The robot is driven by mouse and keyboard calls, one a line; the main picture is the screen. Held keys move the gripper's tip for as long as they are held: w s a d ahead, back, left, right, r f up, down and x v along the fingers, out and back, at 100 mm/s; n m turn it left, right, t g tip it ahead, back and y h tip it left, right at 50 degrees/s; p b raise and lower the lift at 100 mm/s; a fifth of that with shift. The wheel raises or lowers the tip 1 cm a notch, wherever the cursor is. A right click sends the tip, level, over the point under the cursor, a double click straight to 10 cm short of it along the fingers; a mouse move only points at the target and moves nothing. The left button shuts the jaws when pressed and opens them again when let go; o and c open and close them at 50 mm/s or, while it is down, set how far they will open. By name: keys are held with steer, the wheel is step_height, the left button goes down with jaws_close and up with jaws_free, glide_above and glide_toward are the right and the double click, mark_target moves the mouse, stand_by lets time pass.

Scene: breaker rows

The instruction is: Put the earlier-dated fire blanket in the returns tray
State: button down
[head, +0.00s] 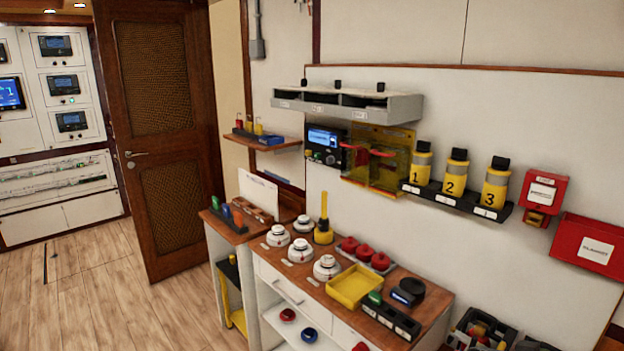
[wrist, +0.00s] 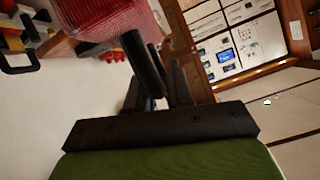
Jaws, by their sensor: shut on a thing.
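In the wrist view, the dark fingers of my gripper (wrist: 160,68) are close together. A red ribbed thing (wrist: 105,16) lies at their tips, partly cut off by the top edge; no label or date on it can be read. My gripper does not show in the head view. There, two red boxes with white labels hang on the wall at the right: a smaller one (head: 531,210) and a larger one (head: 567,232). Their text is too small to read. A shallow yellow tray (head: 344,298) sits empty on the wooden counter; I cannot tell whether it is the returns tray.
White round detectors (head: 327,267), red domed things (head: 365,251) and a black breaker strip (head: 391,320) crowd the counter (head: 421,287). Yellow numbered cylinders (head: 455,178) stand on a wall shelf. A brown door (head: 158,120) stands at the left. Wooden floor (head: 70,300) lies clear before it.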

steer(key=w+a+f+m+t+h+b, duration=0.1)
steer(key=w+a+f+m+h, duration=0.3)
steer(key=a+f, duration=0.6)
steer(key=w+a+f+m+t+h+b, duration=0.2)
steer(key=w+a+f+m+h+b, duration=0.1)
steer(key=a+f, duration=0.8)
steer(key=w+a+h, duration=0.1)
steer(key=w+a, duration=0.1)
steer(key=shift+a+m, duration=0.4)
steer(key=shift+d, duration=0.1)
